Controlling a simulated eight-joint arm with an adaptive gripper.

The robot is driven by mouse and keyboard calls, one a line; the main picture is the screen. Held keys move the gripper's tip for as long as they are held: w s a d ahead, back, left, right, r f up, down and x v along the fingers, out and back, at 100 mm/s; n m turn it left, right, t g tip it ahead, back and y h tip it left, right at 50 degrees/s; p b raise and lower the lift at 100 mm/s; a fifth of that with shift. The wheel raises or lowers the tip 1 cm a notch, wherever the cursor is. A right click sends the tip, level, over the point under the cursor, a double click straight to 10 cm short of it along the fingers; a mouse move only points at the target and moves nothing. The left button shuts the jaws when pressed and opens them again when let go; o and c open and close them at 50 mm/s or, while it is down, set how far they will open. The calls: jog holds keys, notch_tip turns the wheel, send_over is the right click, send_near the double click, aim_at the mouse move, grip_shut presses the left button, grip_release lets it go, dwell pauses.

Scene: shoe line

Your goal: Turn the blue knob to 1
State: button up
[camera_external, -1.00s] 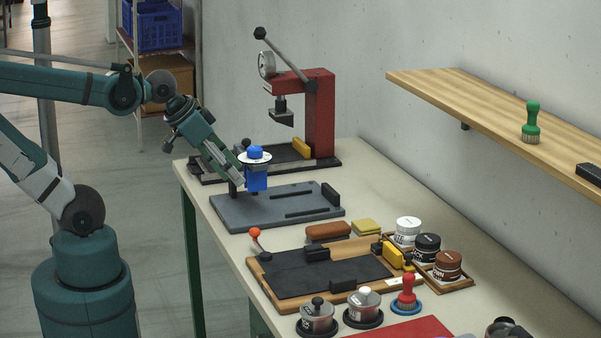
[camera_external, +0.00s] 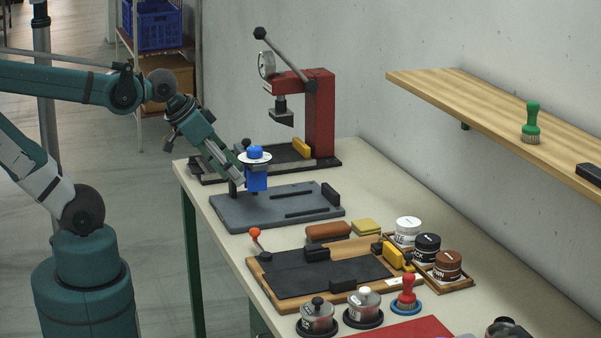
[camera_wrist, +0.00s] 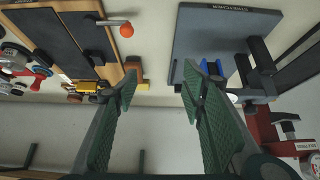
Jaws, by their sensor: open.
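The blue knob (camera_external: 255,152) stands on top of a round white dial (camera_external: 262,160). Below the dial is a blue block (camera_external: 257,181) on the grey stretcher board (camera_external: 228,208). The marks on the dial are too small to read. My gripper (camera_external: 241,166) is open and empty, tilted down, just left of the knob and dial in the external view. I cannot tell whether a finger touches them. In the wrist view the green finger pads (camera_wrist: 160,88) are spread wide. Blue parts (camera_wrist: 211,67) of the knob unit show behind the right finger, which hides most of it.
The red press (camera_external: 319,115) stands behind the board. A wooden tray (camera_external: 262,283) with a red-balled lever (camera_external: 255,233) lies in front. Jars (camera_external: 427,247), brushes and tins stand at the front right. A wooden shelf (camera_external: 480,105) juts from the wall. Free table lies right of the board.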

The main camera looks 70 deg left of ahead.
jog(key=r+p, duration=0.1)
jog(key=n+g+p, duration=0.7)
jog(key=n+p, duration=0.3)
jog(key=p, duration=0.9)
send_near(256, 148)
jog(key=shift+s+d+f, duration=0.2)
jog(key=shift+d+f, duration=0.25)
jog(key=shift+w+a+f, duration=0.1)
jog(key=shift+w+a, duration=0.05)
jog(key=shift+a, duration=0.15)
jog(key=shift+f, duration=0.1)
jog(key=shift+f, duration=3.8)
jog(key=shift+c, duration=0.5)
jog(key=c, duration=0.8)
